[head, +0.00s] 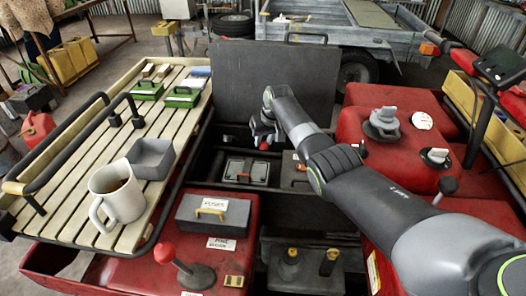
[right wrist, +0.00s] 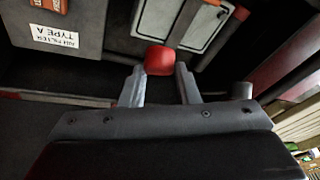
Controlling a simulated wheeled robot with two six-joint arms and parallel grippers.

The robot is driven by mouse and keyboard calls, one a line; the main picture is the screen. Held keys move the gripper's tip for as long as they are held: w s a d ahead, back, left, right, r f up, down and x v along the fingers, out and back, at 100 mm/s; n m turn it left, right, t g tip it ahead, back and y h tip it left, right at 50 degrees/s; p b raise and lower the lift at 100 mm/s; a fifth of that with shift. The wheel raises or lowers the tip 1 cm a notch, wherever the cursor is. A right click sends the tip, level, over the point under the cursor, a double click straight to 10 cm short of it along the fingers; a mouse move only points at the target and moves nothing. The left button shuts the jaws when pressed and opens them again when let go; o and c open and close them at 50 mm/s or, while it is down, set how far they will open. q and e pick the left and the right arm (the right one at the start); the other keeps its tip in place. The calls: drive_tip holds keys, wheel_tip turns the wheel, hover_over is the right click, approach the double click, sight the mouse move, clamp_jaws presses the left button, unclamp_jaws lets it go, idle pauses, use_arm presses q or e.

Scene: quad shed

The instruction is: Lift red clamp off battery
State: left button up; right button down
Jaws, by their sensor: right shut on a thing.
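The red clamp (right wrist: 159,60) shows in the right wrist view as a red block between the fingertips of my right gripper (right wrist: 161,82). In the head view the red clamp (head: 264,146) is a small red spot just below my right gripper (head: 263,138). My right gripper points down and is shut on the clamp. What I take for the battery (head: 236,170), a dark box with a pale-edged top, sits in the open bay just below the clamp in the picture. I cannot tell whether the clamp touches it. My left gripper is not in view.
A dark upright panel (head: 240,85) stands behind. The slatted rack (head: 80,190) on the left holds a mug (head: 122,205) and a grey tray (head: 151,158). A grey fuse box (head: 232,218) sits in front.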

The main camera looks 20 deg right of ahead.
drive_tip(key=shift+w+d+r+b, duration=0.5)
drive_tip(key=shift+w+d+b, duration=0.05)
drive_tip(key=shift+w, duration=0.1)
drive_tip(key=shift+w+d+r, duration=0.1)
drive_tip(key=shift+r, duration=0.1)
drive_tip(key=c, duration=1.4)
unclamp_jaws()
drive_tip(key=shift+c, duration=0.2)
drive_tip(key=o, duration=0.3)
drive_tip(key=shift+w+d+f, duration=0.15)
drive_tip(key=shift+d+f, duration=0.05)
drive_tip(key=shift+d, duration=0.05)
drive_tip(key=shift+o, duration=0.2)
drive_tip(key=shift+a, duration=0.1)
drive_tip(key=shift+a+r, duration=0.1)
drive_tip(key=shift+a, duration=0.1)
drive_tip(key=shift+r, duration=0.1)
